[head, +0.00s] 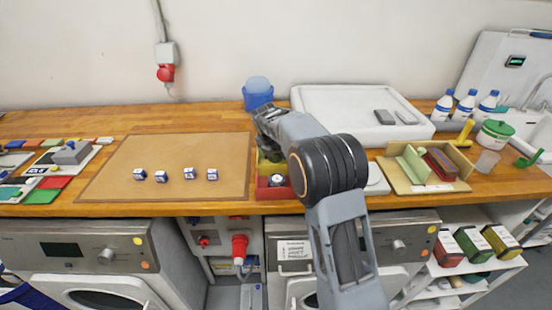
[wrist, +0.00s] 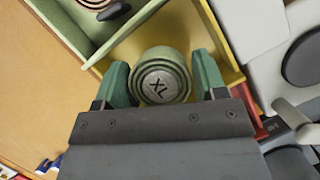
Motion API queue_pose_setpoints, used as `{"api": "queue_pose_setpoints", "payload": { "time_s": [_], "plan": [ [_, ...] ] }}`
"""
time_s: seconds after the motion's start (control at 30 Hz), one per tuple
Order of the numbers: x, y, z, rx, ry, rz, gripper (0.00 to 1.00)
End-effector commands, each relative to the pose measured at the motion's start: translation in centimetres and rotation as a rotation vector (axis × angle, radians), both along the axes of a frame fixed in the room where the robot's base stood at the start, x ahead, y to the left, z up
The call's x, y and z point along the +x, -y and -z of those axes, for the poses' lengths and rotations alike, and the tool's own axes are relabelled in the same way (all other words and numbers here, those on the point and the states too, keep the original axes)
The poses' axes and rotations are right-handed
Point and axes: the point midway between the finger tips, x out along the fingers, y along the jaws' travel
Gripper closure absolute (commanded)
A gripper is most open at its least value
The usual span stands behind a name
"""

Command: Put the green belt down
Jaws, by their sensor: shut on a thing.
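The green belt (wrist: 165,60), a rolled coil with a silver disc marked XL, sits between the two green fingers of my gripper (wrist: 162,72) in the wrist view. My gripper is shut on it. The yellow compartment (wrist: 150,38) of a box lies around and beyond the coil in that view; how high the coil is above its floor cannot be told. In the head view the yellow compartment (head: 264,168) shows beside my arm, which hides the belt.
A green compartment (wrist: 70,12) at the upper left holds a brownish rolled belt (wrist: 95,3). A brown mat (head: 165,160) with several small white-and-blue cubes lies left. A blue container (head: 258,98) stands behind.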

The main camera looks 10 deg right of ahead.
Motion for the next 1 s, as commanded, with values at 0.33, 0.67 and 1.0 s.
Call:
{"api": "queue_pose_setpoints", "payload": {
  "time_s": [0.33,0.67,1.0],
  "plan": [
    [0.2,0.2,3.3,-0.001,0.001,0.000,0.66],
    [0.1,0.2,3.5,0.000,0.000,0.001,0.32],
    [0.1,0.2,3.5,0.000,0.000,0.001,0.10]
  ]
}}
